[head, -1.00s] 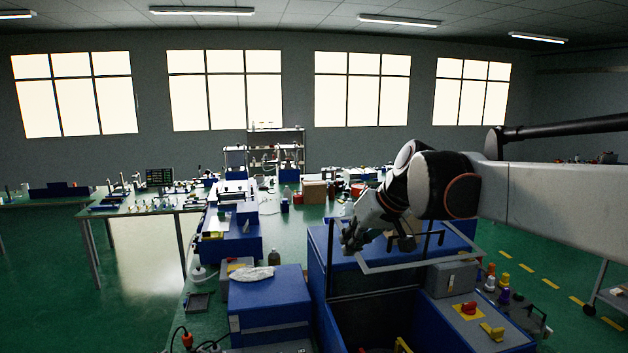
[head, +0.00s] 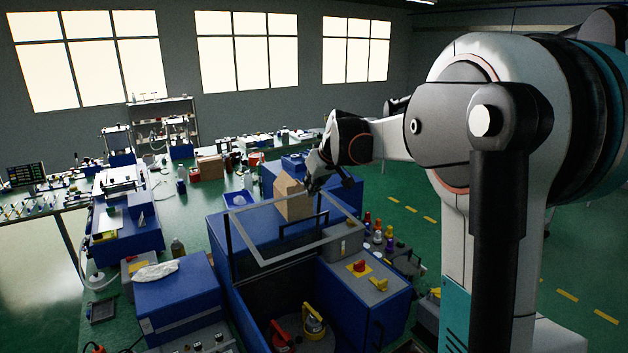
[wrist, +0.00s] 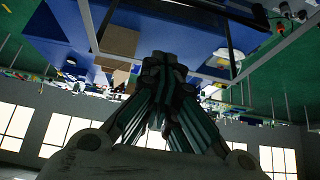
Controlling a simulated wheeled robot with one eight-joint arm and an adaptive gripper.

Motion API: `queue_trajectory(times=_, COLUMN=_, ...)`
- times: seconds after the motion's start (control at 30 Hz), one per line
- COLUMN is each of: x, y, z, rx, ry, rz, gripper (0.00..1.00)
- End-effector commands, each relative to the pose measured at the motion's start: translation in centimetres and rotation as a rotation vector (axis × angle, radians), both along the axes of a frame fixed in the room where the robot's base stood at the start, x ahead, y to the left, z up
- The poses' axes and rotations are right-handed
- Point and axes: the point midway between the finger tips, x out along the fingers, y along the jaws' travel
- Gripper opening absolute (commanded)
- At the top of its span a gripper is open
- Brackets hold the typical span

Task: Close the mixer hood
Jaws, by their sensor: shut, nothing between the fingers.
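The mixer hood (head: 263,259) is a clear panel in a grey frame with a dark handle (head: 303,226). It stands raised over the blue mixer (head: 223,232), whose open tub shows below with red and yellow parts (head: 313,325) inside. My gripper (head: 313,187) is shut and empty near the far right edge of the hood frame. I cannot tell whether it touches the frame. In the wrist view, the shut fingers (wrist: 165,62) point towards the hood's grey frame bar (wrist: 92,32).
A red knob on a yellow plate (head: 360,266) sits on the mixer's right housing. Coloured bottles (head: 377,234) stand to the right of it. A cardboard box (head: 293,198) lies beyond the hood. A blue box (head: 180,300) stands at the left.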

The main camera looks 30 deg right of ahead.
Motion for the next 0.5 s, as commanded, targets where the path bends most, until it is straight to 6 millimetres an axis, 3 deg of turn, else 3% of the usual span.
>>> queue_trajectory(times=0.3, x=3.2, y=0.2, z=-4.2, rx=-0.001, ry=0.000, rz=0.001, gripper=0.00)
queue_trajectory(times=0.5, x=0.4, y=0.0, z=-4.8, rx=0.001, ry=0.000, rz=-0.002, gripper=0.00)
